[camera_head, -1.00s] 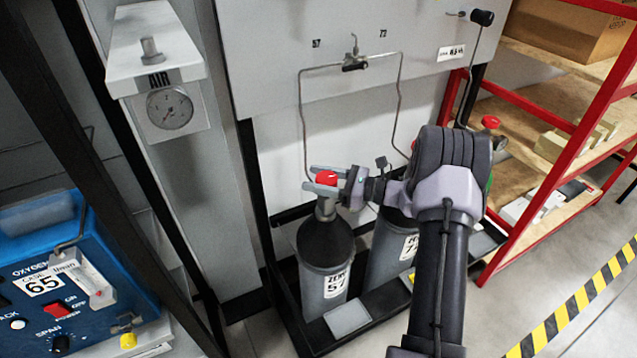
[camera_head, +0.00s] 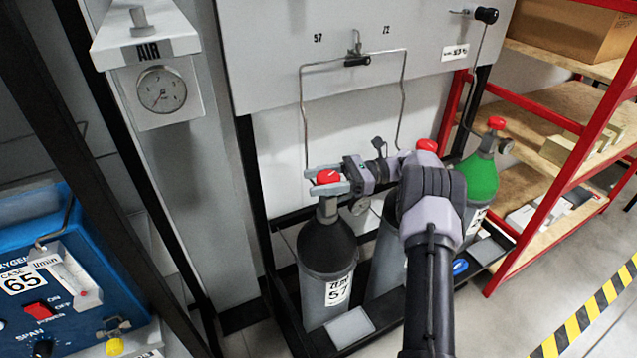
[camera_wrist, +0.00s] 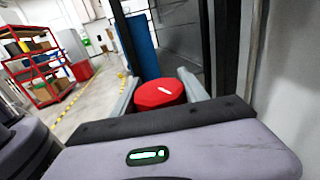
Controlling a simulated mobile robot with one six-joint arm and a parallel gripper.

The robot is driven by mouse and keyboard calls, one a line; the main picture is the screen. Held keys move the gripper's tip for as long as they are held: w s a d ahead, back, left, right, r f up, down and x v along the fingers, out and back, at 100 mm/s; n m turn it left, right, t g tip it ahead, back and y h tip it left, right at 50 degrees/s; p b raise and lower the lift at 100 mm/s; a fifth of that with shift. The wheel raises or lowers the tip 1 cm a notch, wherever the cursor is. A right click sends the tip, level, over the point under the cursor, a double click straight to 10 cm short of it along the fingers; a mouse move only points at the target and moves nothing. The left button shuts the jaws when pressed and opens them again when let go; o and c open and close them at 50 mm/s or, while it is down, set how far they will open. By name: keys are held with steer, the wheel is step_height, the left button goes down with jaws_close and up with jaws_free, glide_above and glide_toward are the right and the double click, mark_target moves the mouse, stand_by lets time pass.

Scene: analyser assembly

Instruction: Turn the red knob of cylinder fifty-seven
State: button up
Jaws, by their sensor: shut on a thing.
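Cylinder fifty-seven (camera_head: 329,260) is grey with a black shoulder and a white label reading 57. It stands upright in the black rack, left of the other cylinders. Its red knob (camera_head: 328,177) with a white mark sits on top. My gripper (camera_head: 326,181) is shut on the red knob, one finger on each side. My arm hides part of the middle cylinder.
A middle grey cylinder (camera_head: 385,250) and a green-topped cylinder (camera_head: 477,178) stand to the right, both with red knobs. A thin bent pipe (camera_head: 303,110) runs close behind my gripper. A blue analyser (camera_head: 60,280) is at left, a red shelf (camera_head: 560,190) at right.

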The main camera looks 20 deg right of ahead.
steer(key=shift+r, duration=0.1)
steer(key=o, duration=1.4)
steer(key=shift+a, duration=0.2)
steer(key=shift+c, duration=0.2)
steer(key=shift+d, duration=0.1)
steer(key=s+a+r+p, duration=0.2)
steer(key=s+p, duration=0.2)
steer(key=s, duration=0.3)
steer(key=s+a+r+p, duration=0.1)
steer(key=s+r+p, duration=0.2)
steer(key=s+p, duration=0.2)
steer(key=s, duration=0.3)
steer(key=shift+s+a, duration=0.3)
steer(key=shift+a, duration=0.05)
